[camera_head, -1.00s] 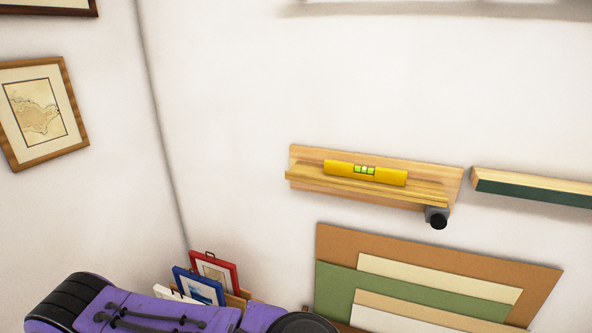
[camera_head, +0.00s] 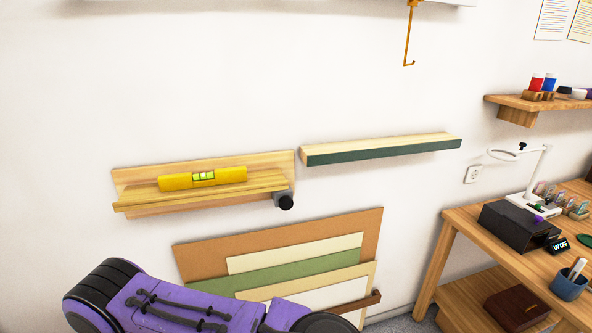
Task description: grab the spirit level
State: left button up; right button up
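The yellow spirit level (camera_head: 226,175) lies along a small wooden wall shelf (camera_head: 140,207) at the left of the view. A pale green vial window shows at its middle. Nothing covers it. A purple and black link of my own arm shows at the bottom left, below the shelf and apart from the level. Neither gripper shows in the view.
A dark round knob (camera_head: 284,201) sticks out under the shelf's right end. A green-fronted ledge (camera_head: 385,150) is mounted to the right. Several coloured boards (camera_head: 200,258) stand below the shelf. A wooden workbench (camera_head: 480,245) with a lamp (camera_head: 535,190) stands at the right.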

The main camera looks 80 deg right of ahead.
aim_at(228, 175)
jog(key=z, duration=2.4)
